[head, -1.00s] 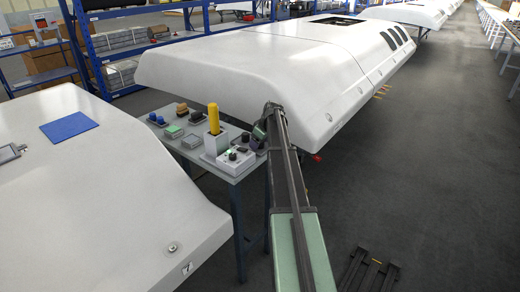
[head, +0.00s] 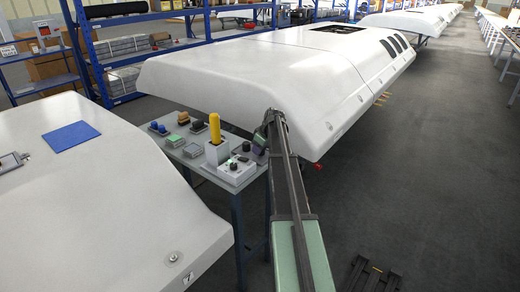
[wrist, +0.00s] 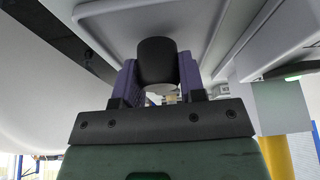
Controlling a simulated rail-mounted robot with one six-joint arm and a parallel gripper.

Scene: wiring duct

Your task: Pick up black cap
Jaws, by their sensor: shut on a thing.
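A black cap (wrist: 157,60) sits between the two purple fingers of my gripper (wrist: 157,78) in the wrist view. The fingers are shut on its sides, and its rounded end faces the camera. In the head view my gripper (head: 260,142) is beside the right end of the small table, close to the white shell. The held cap is too small and dark to make out clearly there.
The table (head: 205,168) carries a light grey box (head: 237,174) with dark knobs, a yellow cylinder (head: 215,128) in a holder, and several small blocks. A large white shell (head: 230,80) stands close behind my gripper. Another white shell (head: 110,190) is at left.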

